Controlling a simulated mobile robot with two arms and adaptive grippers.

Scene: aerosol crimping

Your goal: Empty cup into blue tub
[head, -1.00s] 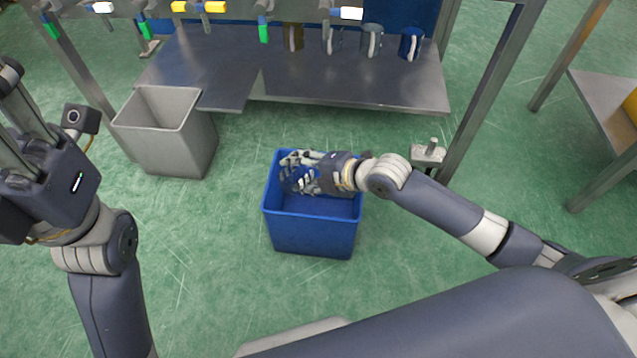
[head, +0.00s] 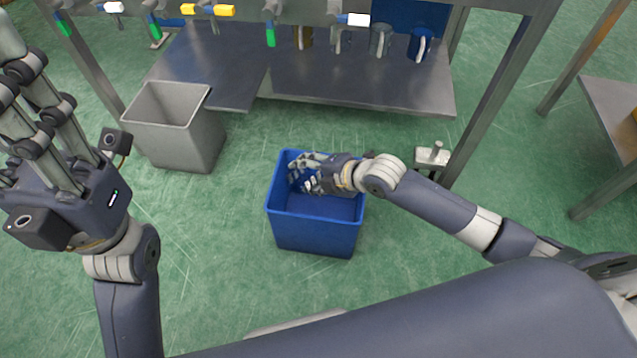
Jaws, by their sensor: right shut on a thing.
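The blue tub (head: 315,235) stands on the green floor in the middle of the head view. My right gripper (head: 307,175) reaches in from the right, over the tub's opening, with its fingers pointing left inside the rim. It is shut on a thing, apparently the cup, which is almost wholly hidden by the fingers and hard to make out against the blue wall. The visible part of the tub's inside looks bare. My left gripper (head: 30,95) is raised at the left edge, its fingers apart and empty, away from the tub.
A grey bin (head: 175,130) stands left of the tub. Behind is a metal bench with a lower shelf (head: 350,85) holding several mugs, including a blue one (head: 420,44). A bench leg (head: 500,95) rises at the right. The floor before the tub is clear.

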